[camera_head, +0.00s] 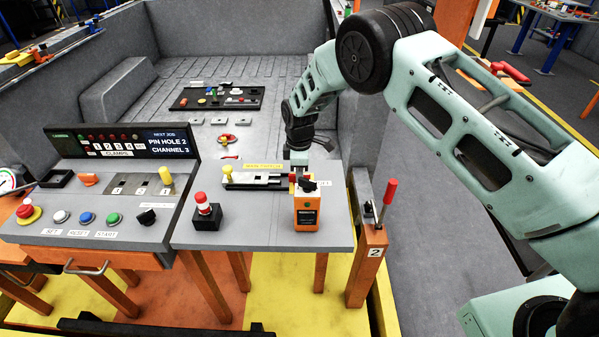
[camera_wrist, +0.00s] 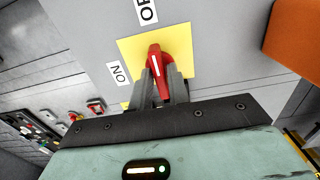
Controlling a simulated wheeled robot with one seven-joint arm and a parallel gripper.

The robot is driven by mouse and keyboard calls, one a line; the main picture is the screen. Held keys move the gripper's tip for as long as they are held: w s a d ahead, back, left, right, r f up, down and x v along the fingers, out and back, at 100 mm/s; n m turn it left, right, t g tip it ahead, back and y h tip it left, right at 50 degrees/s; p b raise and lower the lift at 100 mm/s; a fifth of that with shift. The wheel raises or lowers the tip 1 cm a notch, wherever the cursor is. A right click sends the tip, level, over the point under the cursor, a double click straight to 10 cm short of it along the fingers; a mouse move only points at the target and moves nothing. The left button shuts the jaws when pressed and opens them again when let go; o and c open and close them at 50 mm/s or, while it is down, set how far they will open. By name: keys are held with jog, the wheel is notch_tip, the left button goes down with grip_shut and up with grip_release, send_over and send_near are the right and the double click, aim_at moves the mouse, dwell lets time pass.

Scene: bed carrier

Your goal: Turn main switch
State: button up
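The main switch (camera_wrist: 157,66) is a red handle with a white line, on a yellow plate (camera_wrist: 134,50). In the wrist view the handle points roughly towards the partly cut-off OFF label (camera_wrist: 148,9). The ON label (camera_wrist: 117,73) lies to its left. My gripper (camera_wrist: 162,75) reaches over the plate, with its grey fingers close against both sides of the handle, and seems shut on it. In the head view my gripper (camera_head: 301,172) is down at the right part of the workbench, behind an orange box (camera_head: 307,213); my gripper mostly hides the switch there.
A red-topped button on a black base (camera_head: 206,210) stands left of the orange box. A red-handled lever (camera_head: 386,200) rises from an orange post (camera_head: 367,264) at the right. A button console (camera_head: 90,205) is at the left. A dark tool tray (camera_head: 217,97) lies behind.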

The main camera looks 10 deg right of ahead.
grip_shut()
jog(key=shift+m+b, duration=0.3)
jog(key=shift+b, duration=0.1)
jog(key=m+b, duration=0.2)
jog(key=shift+f+m, duration=0.15)
jog(key=shift+m, duration=0.25)
jog(key=m+b, duration=0.2)
jog(key=m, duration=0.1)
jog(key=shift+m+b, duration=0.3)
jog(key=m+b, duration=0.1)
jog(key=m, duration=0.2)
jog(key=shift+m, duration=0.3)
jog(key=m+b, duration=0.1)
jog(key=m, duration=0.2)
jog(key=shift+m, duration=0.3)
jog(key=shift+r+m+b, duration=0.2)
jog(key=shift+m+b, duration=0.25)
jog(key=shift+m, duration=1.35)
